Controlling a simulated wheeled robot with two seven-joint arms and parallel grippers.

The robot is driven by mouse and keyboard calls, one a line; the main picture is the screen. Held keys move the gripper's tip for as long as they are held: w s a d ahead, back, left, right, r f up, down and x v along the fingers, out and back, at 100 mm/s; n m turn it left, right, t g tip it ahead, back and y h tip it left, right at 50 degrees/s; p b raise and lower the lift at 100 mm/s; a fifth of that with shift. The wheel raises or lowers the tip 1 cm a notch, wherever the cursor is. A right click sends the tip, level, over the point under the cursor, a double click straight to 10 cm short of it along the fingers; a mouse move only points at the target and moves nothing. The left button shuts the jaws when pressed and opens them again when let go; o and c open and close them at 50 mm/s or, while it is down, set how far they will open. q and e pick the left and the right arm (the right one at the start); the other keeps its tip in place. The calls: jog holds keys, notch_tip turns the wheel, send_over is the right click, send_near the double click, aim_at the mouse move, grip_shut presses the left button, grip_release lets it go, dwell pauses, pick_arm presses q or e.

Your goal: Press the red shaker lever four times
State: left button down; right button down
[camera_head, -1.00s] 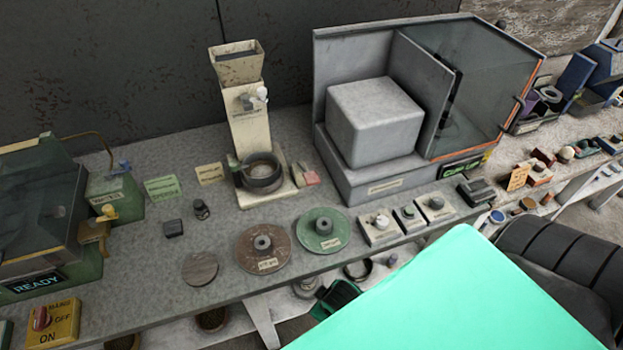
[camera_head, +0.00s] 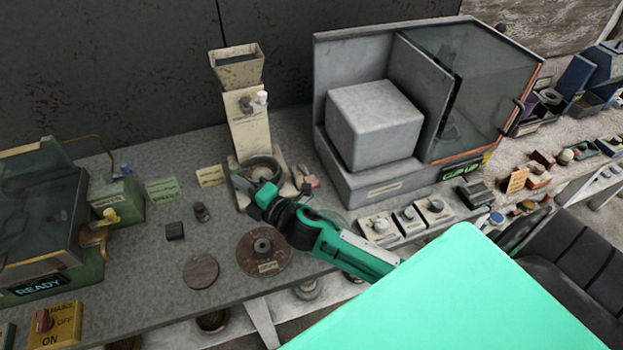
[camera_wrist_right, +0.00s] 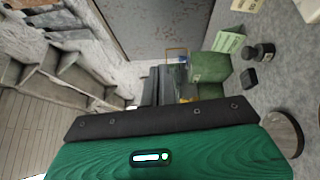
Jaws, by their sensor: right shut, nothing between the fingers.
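A small red part (camera_head: 311,181), which may be the shaker lever, is at the right side of the base of a cream hopper device (camera_head: 248,125) in the head view. It is small and partly crowded by my gripper. My right gripper (camera_head: 262,194) is shut and empty, over the front of that base, left of the red part. I cannot tell whether it touches anything. In the right wrist view the fingertips and the red part do not show; a green wrist housing fills the lower part. My left gripper is not in view.
A brown disc (camera_head: 262,253) lies left of my right arm, which covers most of a green disc. A grey block (camera_head: 375,125) and a glass-sided case stand right. A green machine (camera_head: 40,225) and a yellow switch box (camera_head: 58,324) stand left.

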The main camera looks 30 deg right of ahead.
jog(key=a+r+n+g+y, duration=0.1)
jog(key=a+r+n+y, duration=0.35)
jog(key=n, duration=0.35)
jog(key=n+g+h, duration=1)
jog(key=n+g, duration=0.7)
jog(key=n, duration=1.4)
send_near(312, 178)
jog(key=shift+w+d+r+y+p, duration=0.1)
jog(key=shift+d+r+y+p, duration=0.15)
jog(key=shift+p, duration=0.2)
jog(key=shift+a, duration=0.1)
jog(key=shift+s+a+f+b, duration=0.15)
jog(key=shift+f+b, duration=0.3)
jog(key=shift+f, duration=1.3)
jog(key=shift+s+a+f+b, duration=0.1)
jog(key=shift+f+b, duration=0.3)
jog(key=shift+f, duration=1.35)
